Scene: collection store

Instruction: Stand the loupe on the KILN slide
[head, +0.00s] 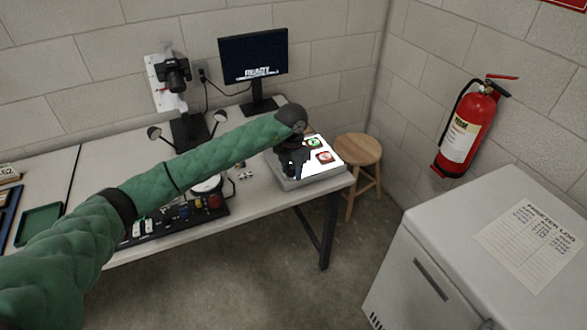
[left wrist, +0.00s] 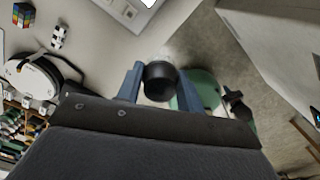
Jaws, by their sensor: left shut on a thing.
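My left gripper (head: 291,170) hangs in front of the left part of the lit light box (head: 311,176) in the head view. In the left wrist view its two blue-grey fingers (left wrist: 160,88) are shut on the loupe (left wrist: 160,73), a short black cylinder with a pale end. The loupe cannot be made out in the head view. A slide with a green picture (head: 315,142) and a slide with a red picture (head: 325,157) lie on the light box. I cannot read which is KILN; the gripper may hide other slides. The light box edge (left wrist: 128,13) shows in the left wrist view.
A monitor (head: 253,57) and a camera on a copy stand (head: 174,76) stand behind my arm. A black rack of small items (head: 174,217) lies near the table's front edge. A stool (head: 358,152) stands right of the table, and a white freezer (head: 480,250) at the lower right.

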